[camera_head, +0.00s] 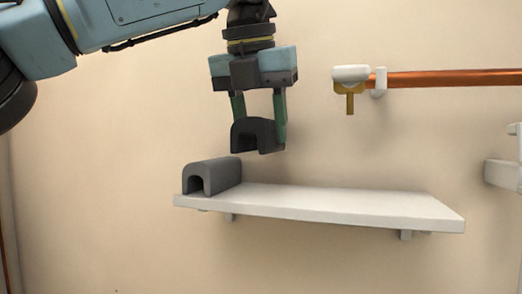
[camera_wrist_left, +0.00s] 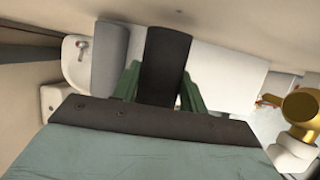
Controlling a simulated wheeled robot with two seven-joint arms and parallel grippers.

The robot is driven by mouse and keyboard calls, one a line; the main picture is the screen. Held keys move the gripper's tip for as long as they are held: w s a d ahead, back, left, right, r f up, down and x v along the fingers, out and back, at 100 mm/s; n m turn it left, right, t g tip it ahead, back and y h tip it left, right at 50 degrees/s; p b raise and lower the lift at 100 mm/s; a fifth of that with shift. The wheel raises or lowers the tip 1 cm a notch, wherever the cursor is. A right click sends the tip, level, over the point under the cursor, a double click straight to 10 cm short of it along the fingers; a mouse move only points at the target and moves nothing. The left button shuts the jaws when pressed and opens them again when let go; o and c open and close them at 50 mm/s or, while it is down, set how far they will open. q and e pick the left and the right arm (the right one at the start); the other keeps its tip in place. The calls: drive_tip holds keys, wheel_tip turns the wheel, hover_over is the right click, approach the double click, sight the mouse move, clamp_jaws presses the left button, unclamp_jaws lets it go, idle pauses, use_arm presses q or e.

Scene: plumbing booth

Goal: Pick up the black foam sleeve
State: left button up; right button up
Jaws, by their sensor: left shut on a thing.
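My left gripper (camera_head: 259,122) comes down from the top of the head view. Its green fingers are shut on a black foam sleeve (camera_head: 256,133), a short arched piece with an open channel underneath. The sleeve is held in the air above the white shelf, apart from it. In the left wrist view the black sleeve (camera_wrist_left: 165,65) shows between the green fingers (camera_wrist_left: 158,86). A second, grey foam sleeve (camera_head: 213,176) of similar arched shape lies on the left end of the shelf. It also shows in the left wrist view (camera_wrist_left: 109,55). My right gripper is not in view.
The white shelf (camera_head: 330,202) is bare to the right of the grey sleeve. A copper pipe (camera_head: 450,78) with a white and brass fitting (camera_head: 350,87) runs along the wall at the upper right. White fixtures (camera_head: 502,173) stand at the right edge.

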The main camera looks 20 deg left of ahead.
use_arm(q)
drive_tip(key=shift+r, duration=0.75)
drive_tip(key=s+b, duration=0.6)
drive_tip(key=s, duration=1.3)
drive_tip(key=shift+s+a, duration=0.35)
drive_tip(key=shift+f, duration=0.15)
